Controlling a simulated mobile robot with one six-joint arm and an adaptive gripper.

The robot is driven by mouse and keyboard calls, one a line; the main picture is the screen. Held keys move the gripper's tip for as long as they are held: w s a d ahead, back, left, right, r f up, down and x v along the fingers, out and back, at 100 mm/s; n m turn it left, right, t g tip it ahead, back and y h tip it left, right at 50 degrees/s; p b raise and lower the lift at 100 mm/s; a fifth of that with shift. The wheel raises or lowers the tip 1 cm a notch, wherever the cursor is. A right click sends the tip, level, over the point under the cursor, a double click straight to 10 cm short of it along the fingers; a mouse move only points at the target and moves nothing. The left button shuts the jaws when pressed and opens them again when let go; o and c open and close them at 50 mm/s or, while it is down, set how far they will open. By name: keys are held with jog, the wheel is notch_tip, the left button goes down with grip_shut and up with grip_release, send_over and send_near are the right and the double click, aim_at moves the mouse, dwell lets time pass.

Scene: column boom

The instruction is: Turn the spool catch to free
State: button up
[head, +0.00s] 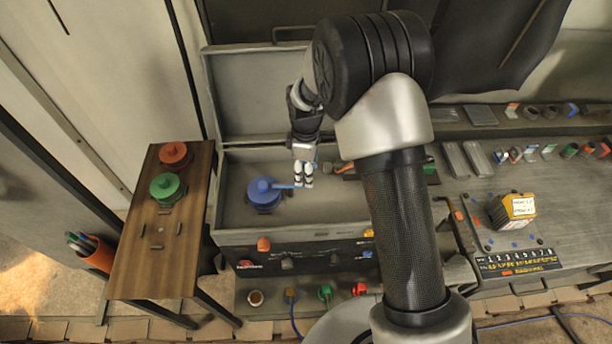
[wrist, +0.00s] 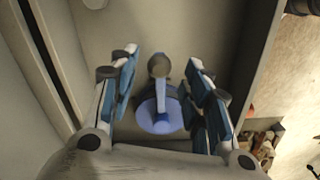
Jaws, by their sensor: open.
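A blue round part with a lever, which looks like the spool catch (head: 262,194), sits in the grey open box left of centre. Its lever points right, to my gripper (head: 303,183). In the wrist view the blue catch (wrist: 160,118) lies between the fingers, its lever running up the picture to a grey rounded end. My gripper (wrist: 165,95) is open, with one finger on each side of the lever. There are visible gaps on both sides. I cannot read any catch marking.
The grey box (head: 232,237) has walls around the catch and a raised lid behind. A wooden stand (head: 145,262) with red (head: 175,154) and green (head: 167,188) round parts is at left. A workbench (head: 574,215) with a yellow-black block (head: 512,209) is at right.

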jog(key=shift+f, duration=1.35)
jog(key=shift+c, duration=0.3)
grip_shut()
jog(key=shift+s, duration=0.1)
jog(key=shift+s+a+m+b, duration=0.4)
jog(key=shift+s+a+m, duration=0.3)
jog(key=shift+m, duration=1.95)
jog(key=shift+s+a+m+b, duration=0.4)
jog(key=shift+s+a+m, duration=0.3)
jog(key=shift+m, duration=2)
jog(key=shift+s+a+m+b, duration=0.4)
jog(key=shift+s+a+m, duration=0.3)
jog(key=shift+m, duration=1.95)
jog(key=shift+s+d, duration=0.1)
